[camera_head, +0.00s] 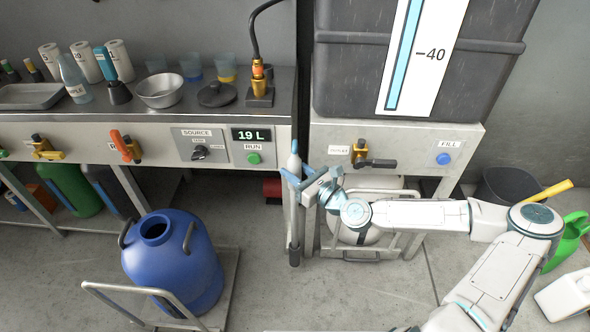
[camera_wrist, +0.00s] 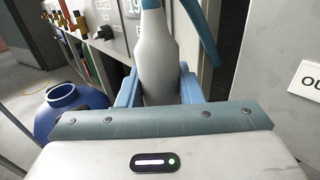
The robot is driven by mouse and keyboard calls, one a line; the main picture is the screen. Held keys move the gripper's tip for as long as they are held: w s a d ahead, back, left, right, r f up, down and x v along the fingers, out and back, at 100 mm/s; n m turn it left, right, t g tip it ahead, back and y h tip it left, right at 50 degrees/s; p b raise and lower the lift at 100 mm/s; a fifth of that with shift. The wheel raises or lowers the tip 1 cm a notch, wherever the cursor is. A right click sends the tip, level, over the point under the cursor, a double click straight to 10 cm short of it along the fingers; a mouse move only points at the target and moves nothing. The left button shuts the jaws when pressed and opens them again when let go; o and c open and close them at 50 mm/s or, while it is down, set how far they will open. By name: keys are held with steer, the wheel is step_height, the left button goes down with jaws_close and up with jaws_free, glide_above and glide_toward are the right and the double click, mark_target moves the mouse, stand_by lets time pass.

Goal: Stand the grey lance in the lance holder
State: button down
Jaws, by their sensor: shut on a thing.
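The grey lance (camera_head: 294,163) stands nearly upright in front of the gap between the bench and the tank stand. It has a blue band near its top. My gripper (camera_head: 300,181) is shut on its upper part, from the right. In the wrist view the pale grey lance body (camera_wrist: 158,60) sits between my two blue fingers (camera_wrist: 160,92). A slim grey upright piece with a dark lower end (camera_head: 294,255) continues below the gripper near the floor. I cannot tell whether this is the lance's lower end or the lance holder.
A blue drum (camera_head: 195,265) stands on a trolley to the left. The bench (camera_head: 75,135) has valves and a panel reading 19 L. The tank (camera_head: 350,80) is above right, with a white vessel (camera_head: 365,208) underneath. Open floor lies in front.

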steer(key=c, duration=0.9)
jaws_free()
steer(key=shift+d, duration=0.1)
steer(key=p+v, duration=0.1)
steer(key=v, duration=1.2)
steer(key=shift+s+d+p, duration=0.25)
steer(key=shift+p, duration=0.05)
